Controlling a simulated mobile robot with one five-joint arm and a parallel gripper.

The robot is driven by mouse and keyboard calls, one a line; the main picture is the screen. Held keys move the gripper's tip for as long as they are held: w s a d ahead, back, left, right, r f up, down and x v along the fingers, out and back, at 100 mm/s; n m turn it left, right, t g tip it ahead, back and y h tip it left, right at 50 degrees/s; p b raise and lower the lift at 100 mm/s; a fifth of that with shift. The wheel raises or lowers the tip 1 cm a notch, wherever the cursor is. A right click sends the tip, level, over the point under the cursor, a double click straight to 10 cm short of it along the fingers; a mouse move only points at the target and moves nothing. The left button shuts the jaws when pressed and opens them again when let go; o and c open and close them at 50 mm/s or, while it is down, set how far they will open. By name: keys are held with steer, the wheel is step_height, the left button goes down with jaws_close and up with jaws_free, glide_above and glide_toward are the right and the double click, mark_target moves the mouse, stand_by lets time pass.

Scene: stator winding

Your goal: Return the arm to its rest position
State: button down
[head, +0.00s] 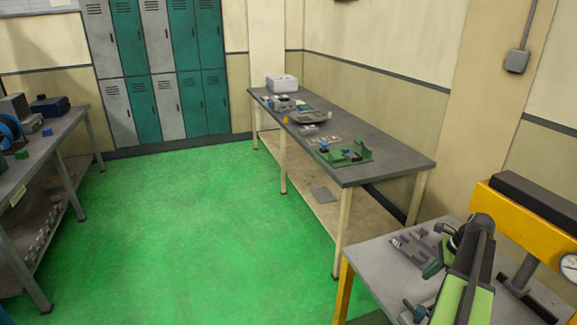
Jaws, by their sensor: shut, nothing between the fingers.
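My arm, lime green and black, rises from the bottom edge at the lower right, its dark upper joint in front of the yellow press. A small dark two-pronged end beside it looks like my gripper (411,312), low at the bottom edge over the near grey table (375,262). It appears shut, and nothing shows between its fingers. Part of the arm is cut off by the picture's lower edge.
The yellow press (500,205) with a gauge stands close on the right. Small grey parts (415,247) lie on the near table. A long workbench (395,160) carries green fixtures. Another bench (62,128) is left. Green floor (190,230) between is clear; lockers (160,75) stand behind.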

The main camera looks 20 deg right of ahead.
steer(key=w+a+n+g, duration=0.1)
steer(key=w+a+n, duration=0.1)
steer(key=w+a, duration=0.5)
steer(key=w+a+n, duration=0.2)
steer(key=w+a, duration=0.1)
steer(key=a, duration=0.9)
steer(key=w+a+n+g, duration=0.1)
steer(key=w+a+n, duration=0.1)
steer(key=w+a, duration=0.5)
steer(key=s+a+f+n+h, duration=0.1)
steer(key=s+a+n, duration=0.2)
steer(key=a+n, duration=0.7)
steer(key=s+a+n+h, duration=0.2)
steer(key=s+a+n, duration=0.2)
steer(key=a+n, duration=0.6)
steer(key=a, duration=0.3)
steer(key=shift+a+f+g, duration=0.2)
steer(key=shift+f+g, duration=0.15)
steer(key=shift+g, duration=0.05)
steer(key=shift+s+d, duration=0.1)
